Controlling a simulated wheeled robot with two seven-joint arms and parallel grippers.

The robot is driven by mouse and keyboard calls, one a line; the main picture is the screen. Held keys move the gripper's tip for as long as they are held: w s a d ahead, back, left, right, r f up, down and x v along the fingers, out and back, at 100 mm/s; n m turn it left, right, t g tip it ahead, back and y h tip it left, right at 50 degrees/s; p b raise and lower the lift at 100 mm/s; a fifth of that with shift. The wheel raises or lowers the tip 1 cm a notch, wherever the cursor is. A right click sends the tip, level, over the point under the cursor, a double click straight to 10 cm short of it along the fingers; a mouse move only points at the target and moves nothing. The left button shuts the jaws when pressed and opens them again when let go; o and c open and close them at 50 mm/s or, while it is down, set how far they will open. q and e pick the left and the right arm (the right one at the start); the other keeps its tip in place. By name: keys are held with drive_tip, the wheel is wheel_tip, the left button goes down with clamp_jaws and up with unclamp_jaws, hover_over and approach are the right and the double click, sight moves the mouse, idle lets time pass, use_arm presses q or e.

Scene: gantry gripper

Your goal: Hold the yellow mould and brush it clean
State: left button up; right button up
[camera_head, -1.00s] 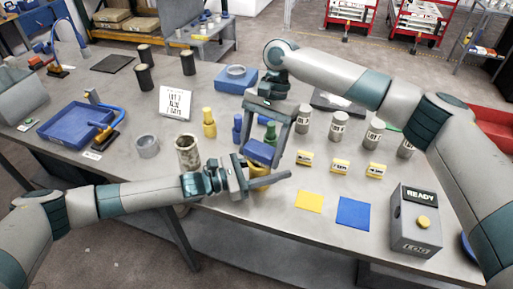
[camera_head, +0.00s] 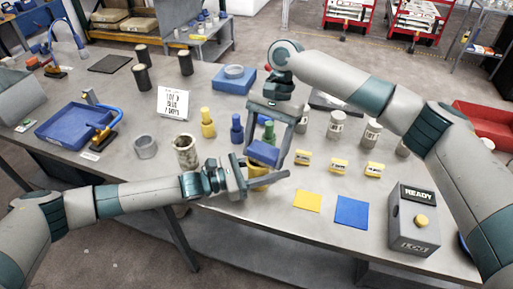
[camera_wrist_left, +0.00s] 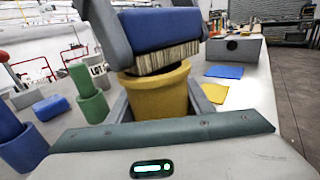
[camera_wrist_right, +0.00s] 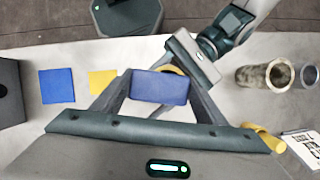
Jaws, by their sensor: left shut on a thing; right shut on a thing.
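The yellow mould (camera_wrist_left: 158,93) is a round yellow cup. My left gripper (camera_head: 268,180) is shut on it, one finger on each side, near the table's front edge. It also shows in the head view (camera_head: 257,172), mostly hidden by the fingers and brush. My right gripper (camera_head: 268,145) points down and is shut on a brush with a blue block (camera_wrist_left: 158,27) and pale bristles (camera_wrist_left: 166,57). The bristles are right at the mould's rim; I cannot tell how far they reach inside. In the right wrist view the blue block (camera_wrist_right: 160,87) covers most of the mould.
A dirty mould-like cup (camera_head: 186,151) and a grey ring (camera_head: 146,146) stand left of the grippers. A yellow mat (camera_head: 307,200), a blue mat (camera_head: 352,212) and a READY box (camera_head: 414,220) are to the right.

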drive_tip(key=shift+d+r, duration=0.1)
drive_tip(key=shift+r, duration=4)
use_arm(q)
drive_tip(key=o, duration=1.1)
drive_tip(key=shift+a, duration=0.15)
drive_tip(key=v, duration=1.2)
